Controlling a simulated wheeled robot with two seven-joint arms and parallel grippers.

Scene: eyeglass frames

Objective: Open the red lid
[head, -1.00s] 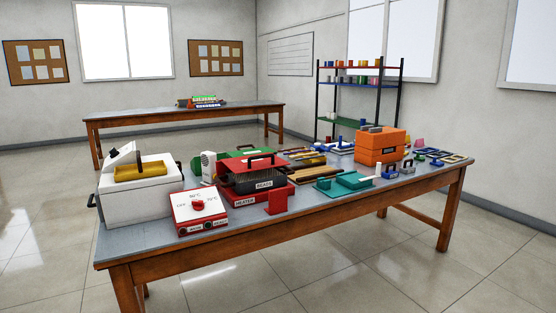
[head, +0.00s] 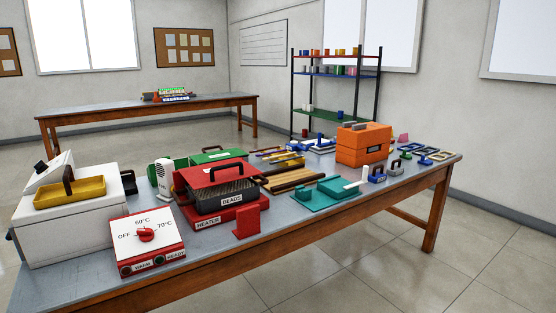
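The pan sits on a red base labelled HEATER (head: 215,218). Neither of my grippers is in view.
A red control box (head: 145,240) with a dial stands in front, left of the heater. A white box (head: 70,222) with a yellow tray is at the left. A red stand (head: 247,221) is right of the heater.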

